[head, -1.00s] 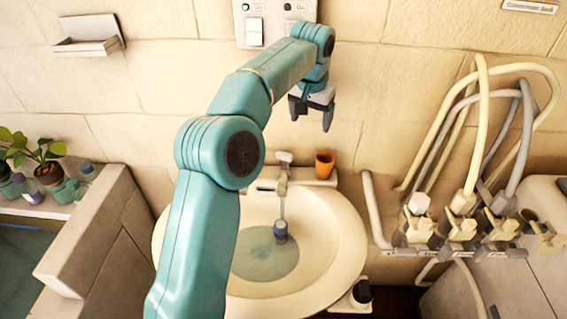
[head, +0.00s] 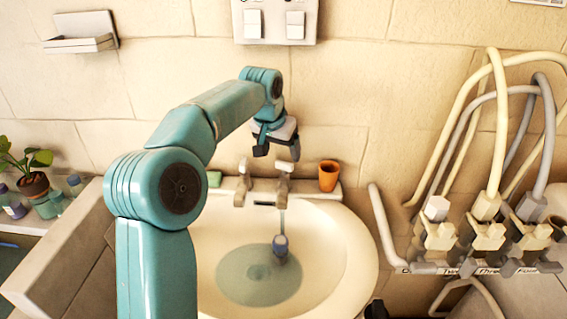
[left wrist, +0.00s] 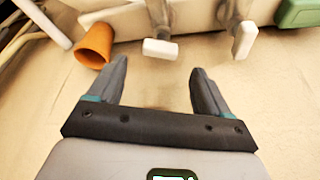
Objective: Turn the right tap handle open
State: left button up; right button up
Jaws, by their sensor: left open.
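The right tap (head: 283,185) stands on the back rim of the washbasin (head: 352,262), with its pale handle at the top. The left tap (head: 242,188) stands beside it. My left gripper (head: 278,149) is open and empty, its fingers pointing down just above the right tap. In the left wrist view, the white right tap handle (left wrist: 160,48) lies ahead of the gap between the open fingertips (left wrist: 159,70), apart from them. The left tap handle (left wrist: 244,40) is further right there. My right gripper is out of view.
An orange cup (head: 328,176) stands on the rim close right of the right tap. A green block (head: 214,179) is left of the taps. A blue-grey object (head: 280,246) is in the basin. Hoses and valves (head: 487,236) crowd the right side. A switch panel (head: 275,22) is above.

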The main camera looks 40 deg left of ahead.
aim_at(284, 163)
pick_arm(q)
jog(key=x, duration=0.5)
jog(key=shift+f, duration=0.1)
jog(key=shift+c, duration=0.4)
jog(key=c, duration=1)
jog(key=shift+o, duration=0.2)
jog(key=shift+w+d+n+y, duration=0.1)
jog(key=shift+n+y, duration=0.2)
jog(key=shift+n, duration=0.6)
jog(key=shift+n+g+y, duration=0.4)
jog(key=shift+n+y, duration=0.1)
jog(key=shift+n, duration=0.9)
jog(key=o, duration=1)
jog(key=shift+o, duration=0.2)
